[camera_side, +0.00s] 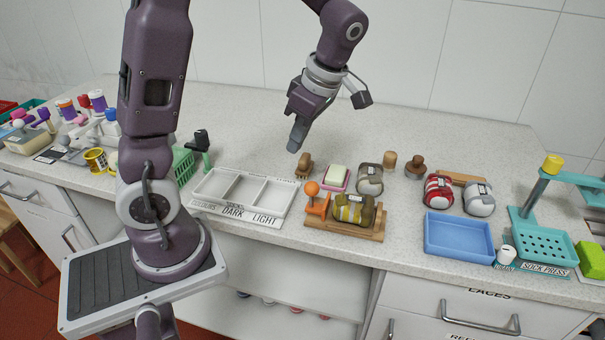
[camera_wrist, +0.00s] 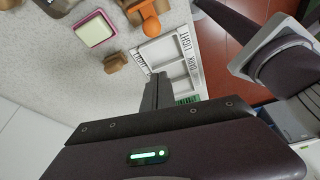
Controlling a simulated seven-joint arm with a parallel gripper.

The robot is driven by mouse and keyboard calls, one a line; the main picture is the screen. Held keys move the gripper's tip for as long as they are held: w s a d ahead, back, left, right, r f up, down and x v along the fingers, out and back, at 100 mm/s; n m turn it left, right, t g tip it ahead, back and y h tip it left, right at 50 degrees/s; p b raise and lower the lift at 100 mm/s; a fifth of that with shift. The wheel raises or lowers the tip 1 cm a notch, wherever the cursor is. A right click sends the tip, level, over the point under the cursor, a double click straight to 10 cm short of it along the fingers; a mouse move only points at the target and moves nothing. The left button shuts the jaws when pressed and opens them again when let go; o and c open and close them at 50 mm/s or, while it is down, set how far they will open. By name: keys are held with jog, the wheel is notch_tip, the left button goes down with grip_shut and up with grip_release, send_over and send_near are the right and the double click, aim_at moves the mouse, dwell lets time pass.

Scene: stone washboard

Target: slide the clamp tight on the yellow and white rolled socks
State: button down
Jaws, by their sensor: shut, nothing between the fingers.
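The yellow and white rolled socks (camera_side: 354,209), a striped olive-yellow bundle, lie on a wooden clamp board (camera_side: 377,225) near the front of the counter. The orange clamp (camera_side: 317,206), with a round orange knob, stands at the left end of the board beside the socks. I cannot tell whether it touches them. In the wrist view the orange clamp (camera_wrist: 150,18) shows near the top edge; the socks are not clearly seen there. My gripper (camera_side: 295,147) is shut and empty, above the counter, behind and left of the clamp; its fingers (camera_wrist: 156,90) also show in the wrist view.
A white sorting tray (camera_side: 207,188) lies left of the clamp. A wooden brush (camera_side: 304,165), a soap dish (camera_side: 336,178) and grey rolled socks (camera_side: 369,179) stand behind it. A blue tray (camera_side: 459,236) and red rolled socks (camera_side: 438,190) are to the right. The back counter is clear.

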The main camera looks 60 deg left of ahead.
jog(key=f, duration=0.5)
jog(key=d+f, duration=0.1)
jog(key=f, duration=0.2)
jog(key=shift+w+f, duration=0.1)
jog(key=shift+w, duration=0.2)
